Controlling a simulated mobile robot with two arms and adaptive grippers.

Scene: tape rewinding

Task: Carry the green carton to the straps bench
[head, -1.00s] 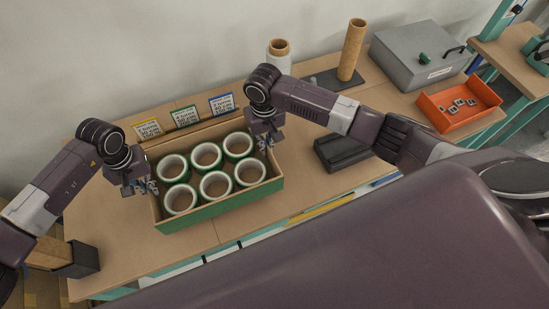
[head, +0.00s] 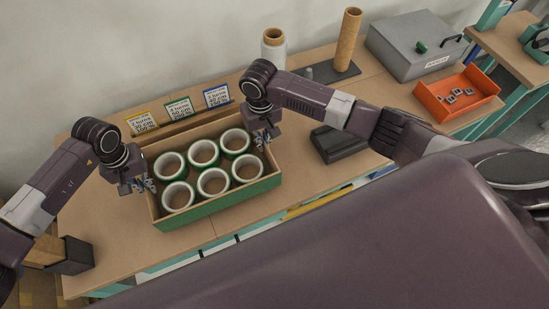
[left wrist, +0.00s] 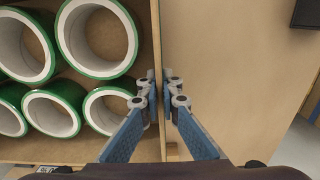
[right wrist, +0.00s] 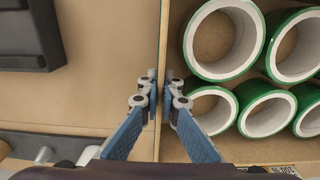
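The green carton (head: 220,206) is an open box with a green front and brown inner walls. It holds several green-and-white tape rolls (head: 214,181) and is over the bench, upright; I cannot tell whether it is clear of the top. My left gripper (head: 147,186) is shut on its left wall, one finger on each side, as the left wrist view (left wrist: 160,88) shows. My right gripper (head: 264,138) is shut on its right wall in the same way, as the right wrist view (right wrist: 160,88) shows. The straps bench is not identifiable.
Label cards (head: 179,108) stand behind the carton. A black tray (head: 338,143), a white roll (head: 273,50), a brown tube (head: 347,40), a grey case (head: 414,44) and an orange bin (head: 457,97) are to the right. A dark box (head: 76,255) is at front left.

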